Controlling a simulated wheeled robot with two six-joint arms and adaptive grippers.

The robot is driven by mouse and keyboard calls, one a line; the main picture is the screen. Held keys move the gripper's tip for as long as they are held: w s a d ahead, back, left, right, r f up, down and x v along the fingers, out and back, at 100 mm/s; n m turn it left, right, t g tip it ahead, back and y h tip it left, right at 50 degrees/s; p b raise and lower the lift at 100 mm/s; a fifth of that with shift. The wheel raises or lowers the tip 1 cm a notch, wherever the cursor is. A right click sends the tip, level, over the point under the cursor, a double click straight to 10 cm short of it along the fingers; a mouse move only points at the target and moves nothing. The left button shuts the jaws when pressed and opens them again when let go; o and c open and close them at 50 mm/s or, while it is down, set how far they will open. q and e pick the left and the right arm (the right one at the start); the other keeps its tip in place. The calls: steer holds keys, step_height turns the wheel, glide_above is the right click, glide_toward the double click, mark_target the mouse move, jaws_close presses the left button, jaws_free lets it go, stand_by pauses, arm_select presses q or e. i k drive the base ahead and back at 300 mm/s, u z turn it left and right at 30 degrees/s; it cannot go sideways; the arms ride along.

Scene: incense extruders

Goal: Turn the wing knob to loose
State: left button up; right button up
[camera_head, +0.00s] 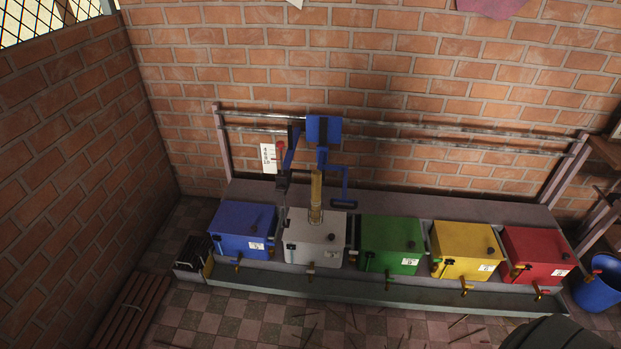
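Five box-shaped machines stand in a row on a long bench: blue (243,230), grey (315,238), green (391,244), yellow (466,250) and red (538,255). Each has a small dark knob on top and small fittings at its front, such as the brass-coloured one below the yellow box (467,287). I cannot tell which fitting is the wing knob, or how it is turned. A blue press unit (324,131) hangs on rails above the grey box, with a brass-coloured column (316,197) below it. Neither of my grippers is in view.
Two metal rails (420,129) run along the brick wall behind the bench. A blue bucket (598,287) stands at the right. A slatted wooden piece (133,310) is at the lower left. Thin sticks lie on the tiled floor (240,318) in front.

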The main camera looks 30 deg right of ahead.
mark_target(281, 188)
steer(key=z, duration=0.9)
steer(key=i, duration=0.95)
steer(key=z, duration=0.95)
